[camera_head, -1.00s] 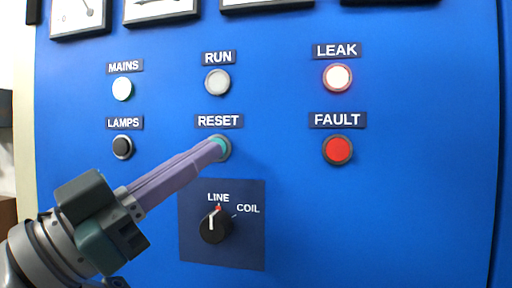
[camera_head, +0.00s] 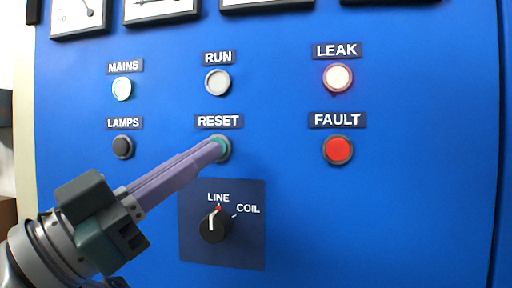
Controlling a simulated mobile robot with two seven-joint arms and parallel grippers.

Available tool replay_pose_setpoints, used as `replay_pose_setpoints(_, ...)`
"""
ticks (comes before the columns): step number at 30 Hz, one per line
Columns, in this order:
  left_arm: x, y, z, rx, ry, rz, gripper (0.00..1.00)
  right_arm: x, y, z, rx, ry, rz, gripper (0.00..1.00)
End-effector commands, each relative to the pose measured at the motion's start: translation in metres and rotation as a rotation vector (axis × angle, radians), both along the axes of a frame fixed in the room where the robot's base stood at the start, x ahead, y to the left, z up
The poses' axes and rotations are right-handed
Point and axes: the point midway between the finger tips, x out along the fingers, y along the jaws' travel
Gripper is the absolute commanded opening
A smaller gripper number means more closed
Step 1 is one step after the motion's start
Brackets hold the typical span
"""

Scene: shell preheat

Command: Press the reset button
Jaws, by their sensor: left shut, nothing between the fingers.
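The reset button (camera_head: 224,145) is a round teal button in a grey ring, under the RESET label (camera_head: 219,121) on the blue panel (camera_head: 420,220). My left gripper (camera_head: 217,148) comes in from the lower left with its long purple fingers shut. Its fingertips are at the button's face and hide part of it. I cannot tell whether they touch it or how far the button is pushed in. My right gripper is not in view.
The MAINS lamp (camera_head: 122,88), RUN lamp (camera_head: 217,82), lit LEAK lamp (camera_head: 338,78) and red FAULT lamp (camera_head: 338,150) surround the button. A black LAMPS button (camera_head: 122,147) is at the left. The black LINE/COIL knob (camera_head: 215,226) sits just below, pointing towards LINE.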

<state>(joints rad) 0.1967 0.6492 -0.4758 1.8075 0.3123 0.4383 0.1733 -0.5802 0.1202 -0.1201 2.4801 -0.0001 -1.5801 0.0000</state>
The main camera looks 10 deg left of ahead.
Motion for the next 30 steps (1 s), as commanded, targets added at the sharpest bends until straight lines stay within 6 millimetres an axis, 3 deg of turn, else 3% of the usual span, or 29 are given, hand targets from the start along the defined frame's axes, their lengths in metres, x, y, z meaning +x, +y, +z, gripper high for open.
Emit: replay_pose_setpoints(30, 0.012, -0.001, 0.0, 0.0, 0.0, 0.0, 0.0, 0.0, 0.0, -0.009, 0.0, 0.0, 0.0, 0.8)
